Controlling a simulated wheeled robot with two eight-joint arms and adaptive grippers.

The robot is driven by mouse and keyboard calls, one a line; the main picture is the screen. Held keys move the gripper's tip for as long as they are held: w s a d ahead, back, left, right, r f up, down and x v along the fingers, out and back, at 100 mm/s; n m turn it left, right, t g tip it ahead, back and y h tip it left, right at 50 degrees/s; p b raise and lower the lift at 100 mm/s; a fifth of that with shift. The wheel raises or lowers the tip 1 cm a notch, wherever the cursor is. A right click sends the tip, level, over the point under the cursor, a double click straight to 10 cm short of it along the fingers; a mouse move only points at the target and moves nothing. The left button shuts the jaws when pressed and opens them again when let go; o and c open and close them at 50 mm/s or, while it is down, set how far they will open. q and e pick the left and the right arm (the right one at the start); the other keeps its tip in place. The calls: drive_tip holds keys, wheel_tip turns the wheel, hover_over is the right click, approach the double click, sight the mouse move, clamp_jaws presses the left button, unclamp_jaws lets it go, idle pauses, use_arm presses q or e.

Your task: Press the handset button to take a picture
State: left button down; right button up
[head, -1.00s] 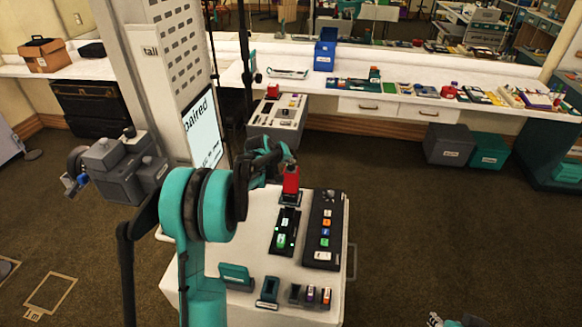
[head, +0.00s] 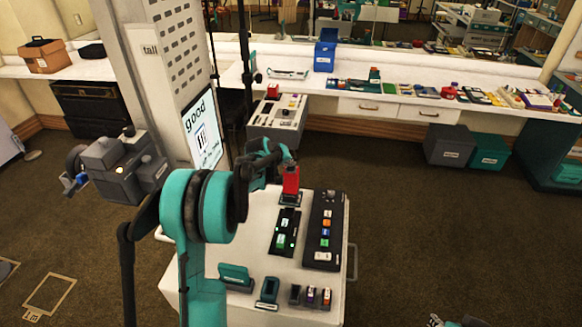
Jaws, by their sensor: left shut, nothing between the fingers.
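The red handset (head: 291,181) stands upright in a dark holder at the back of the white cart (head: 232,302). My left gripper (head: 287,160) is shut and empty, its tip right at the top of the handset. The button is hidden under the gripper, and I cannot tell whether they touch. A grey camera-like unit (head: 122,172) stands at the left. The screen (head: 202,130) on the tall white booth reads "good" above a small picture. A piece of my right gripper (head: 445,321) shows at the bottom edge; its fingers are not clear.
On the cart are a black panel with green lights (head: 286,232), a long dark panel with coloured buttons (head: 325,230) and small holders at the front. A grey control box (head: 277,120) stands behind. The floor right of the cart is clear.

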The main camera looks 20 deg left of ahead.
sight(290, 168)
use_arm(q)
drive_tip(key=shift+r+p, duration=0.55)
drive_tip(key=shift+r, duration=0.25)
drive_tip(key=shift+r+p, duration=1.75)
drive_tip(key=shift+r, duration=0.8)
